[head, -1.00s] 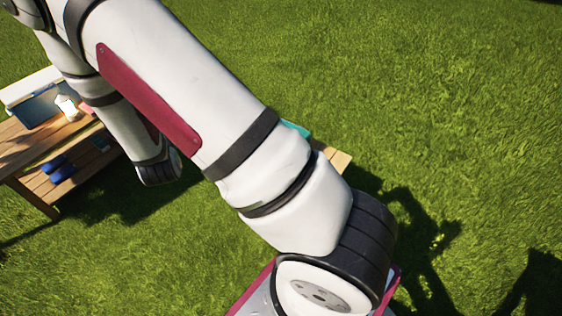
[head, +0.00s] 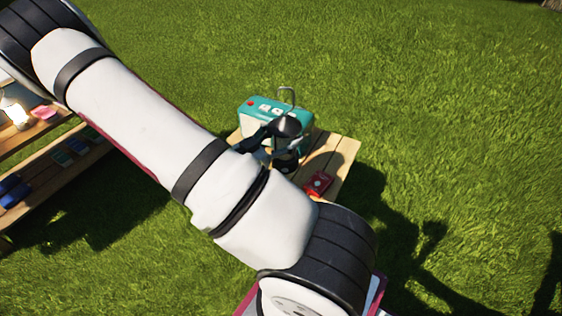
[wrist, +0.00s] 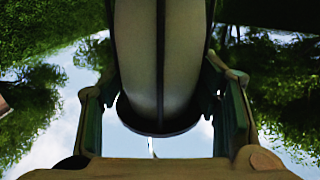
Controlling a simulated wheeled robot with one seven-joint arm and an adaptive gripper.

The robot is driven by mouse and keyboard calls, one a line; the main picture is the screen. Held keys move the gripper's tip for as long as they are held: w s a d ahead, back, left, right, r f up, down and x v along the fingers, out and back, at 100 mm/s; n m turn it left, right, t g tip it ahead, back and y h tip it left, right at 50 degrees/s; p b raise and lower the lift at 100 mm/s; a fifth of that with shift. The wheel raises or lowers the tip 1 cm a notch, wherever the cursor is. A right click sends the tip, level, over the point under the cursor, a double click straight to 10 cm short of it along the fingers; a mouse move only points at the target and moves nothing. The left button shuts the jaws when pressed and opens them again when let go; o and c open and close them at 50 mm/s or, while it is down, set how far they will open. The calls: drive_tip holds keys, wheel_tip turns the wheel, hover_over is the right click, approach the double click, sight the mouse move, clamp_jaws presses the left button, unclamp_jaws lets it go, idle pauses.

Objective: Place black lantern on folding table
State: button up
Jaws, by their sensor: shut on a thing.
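The black lantern (head: 287,126) has a dark domed top, a wire handle and a dark base. It looks upright in the head view, over or in front of the small slatted wooden table (head: 343,152), which I take as the folding table. I cannot tell whether its base touches the wood. My gripper (head: 266,138) reaches it from the left and is shut on it, partly hidden by my arm. In the wrist view the lantern (wrist: 160,55) fills the upper middle, pale with a dark rim, between the fingers of my gripper (wrist: 163,105).
A teal-and-white cooler (head: 262,120) stands at the table's back, close behind the lantern. A red object (head: 318,183) lies on the table's right front part. At far left a wooden bench (head: 50,133) holds a lit lantern (head: 14,111). Open grass surrounds them.

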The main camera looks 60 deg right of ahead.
drive_tip(key=s+a+f+m+g+y+b, duration=0.1)
drive_tip(key=s+f+m+g+y+b, duration=0.1)
drive_tip(key=s+f+m+g+b, duration=0.3)
drive_tip(key=s+f+g+y, duration=0.2)
drive_tip(key=s+f+g, duration=0.1)
drive_tip(key=s, duration=0.4)
drive_tip(key=w+d+f+b, duration=0.2)
drive_tip(key=w+d, duration=0.2)
drive_tip(key=w, duration=0.3)
drive_tip(key=w+d+f+b, duration=0.2)
drive_tip(key=w+d+b, duration=0.1)
drive_tip(key=w, duration=0.3)
drive_tip(key=shift+w+d+f, duration=0.35)
drive_tip(key=shift+d+f, duration=0.05)
drive_tip(key=shift+d, duration=0.2)
drive_tip(key=shift+f, duration=0.1)
drive_tip(key=o, duration=1.5)
drive_tip(key=shift+f+b, duration=0.1)
drive_tip(key=shift+b, duration=0.2)
